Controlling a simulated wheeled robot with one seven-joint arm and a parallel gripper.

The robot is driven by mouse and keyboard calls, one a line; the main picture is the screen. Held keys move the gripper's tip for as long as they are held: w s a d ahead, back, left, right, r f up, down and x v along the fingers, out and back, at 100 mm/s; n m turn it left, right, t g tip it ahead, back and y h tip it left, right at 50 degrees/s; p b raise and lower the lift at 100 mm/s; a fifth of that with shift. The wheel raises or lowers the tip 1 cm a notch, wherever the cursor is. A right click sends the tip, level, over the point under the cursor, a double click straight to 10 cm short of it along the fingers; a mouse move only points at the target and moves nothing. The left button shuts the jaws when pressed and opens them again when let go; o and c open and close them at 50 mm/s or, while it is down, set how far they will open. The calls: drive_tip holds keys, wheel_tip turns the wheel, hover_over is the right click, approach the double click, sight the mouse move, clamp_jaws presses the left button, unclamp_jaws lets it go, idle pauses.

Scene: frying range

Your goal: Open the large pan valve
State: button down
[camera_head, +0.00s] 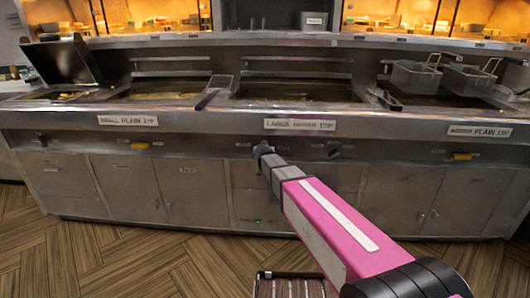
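The large pan (300,93) is the middle well of the frying range, above a white label (300,124) whose first word appears to read "LARGE". On the front panel below that label, a dark knob or handle (334,153) sits right of my gripper; I cannot tell whether it is the large pan valve. My gripper (262,152) reaches out at the end of my pink arm, close to the front panel below the label's left end. Its fingers are small and dark, so I cannot tell whether they are open, shut or touching anything. My arm hides part of the panel and cupboards.
Yellow handles sit on the front panel at left (139,146) and right (462,156). Another dark knob (42,141) is at far left. Fry baskets (415,76) rest over the right well. A raised lid (63,62) stands at left. Wooden floor (120,265) lies open in front.

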idle(0.4)
drive_tip(key=c, duration=1)
unclamp_jaws()
drive_tip(key=shift+o, duration=0.2)
drive_tip(key=shift+s, duration=0.15)
drive_tip(key=v, duration=1)
drive_tip(key=shift+s+r, duration=0.2)
drive_tip(key=shift+s, duration=0.05)
